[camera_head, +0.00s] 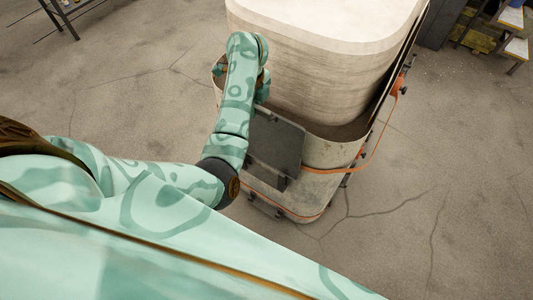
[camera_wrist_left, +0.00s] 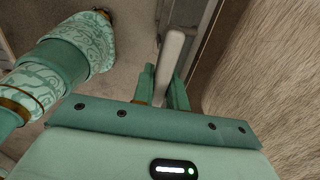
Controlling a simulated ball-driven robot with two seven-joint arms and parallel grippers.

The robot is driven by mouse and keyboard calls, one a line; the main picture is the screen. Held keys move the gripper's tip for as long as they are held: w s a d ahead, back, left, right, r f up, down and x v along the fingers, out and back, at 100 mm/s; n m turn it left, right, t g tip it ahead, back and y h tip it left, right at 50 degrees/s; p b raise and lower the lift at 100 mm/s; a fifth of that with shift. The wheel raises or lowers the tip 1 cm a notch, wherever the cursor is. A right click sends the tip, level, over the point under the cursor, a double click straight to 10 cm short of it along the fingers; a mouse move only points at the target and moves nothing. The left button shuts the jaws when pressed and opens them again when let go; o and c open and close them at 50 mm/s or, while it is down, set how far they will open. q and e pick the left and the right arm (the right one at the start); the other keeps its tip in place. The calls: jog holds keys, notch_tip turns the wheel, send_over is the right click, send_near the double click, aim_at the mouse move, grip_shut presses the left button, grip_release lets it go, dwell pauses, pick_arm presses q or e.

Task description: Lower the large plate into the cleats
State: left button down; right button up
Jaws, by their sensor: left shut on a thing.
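The large plate (camera_head: 275,142) is a dark grey, nearly square panel against the near side of a big rounded vessel in the head view. Dark cleats (camera_head: 282,184) show at its lower edge. I cannot tell whether the plate sits inside them. My left gripper (camera_head: 262,88) is at the plate's upper left corner, mostly hidden by my own arm. In the left wrist view its fingers (camera_wrist_left: 163,90) are closed around a pale grey bar (camera_wrist_left: 172,52), which appears to belong to the plate. My right gripper is not in view.
The tall vessel (camera_head: 315,55) has a pale block-like upper part and stands close to my gripper. An orange strap or hose (camera_head: 378,135) runs around its right side. The cracked concrete floor (camera_head: 440,190) is clear on the right. A table (camera_head: 515,45) stands at the upper right.

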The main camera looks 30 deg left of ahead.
pick_arm(q)
jog(key=shift+w+r+p, duration=0.1)
jog(key=shift+r+p, duration=2)
jog(key=shift+r, duration=0.8)
jog(key=shift+a+f, duration=0.1)
jog(key=shift+f, duration=0.05)
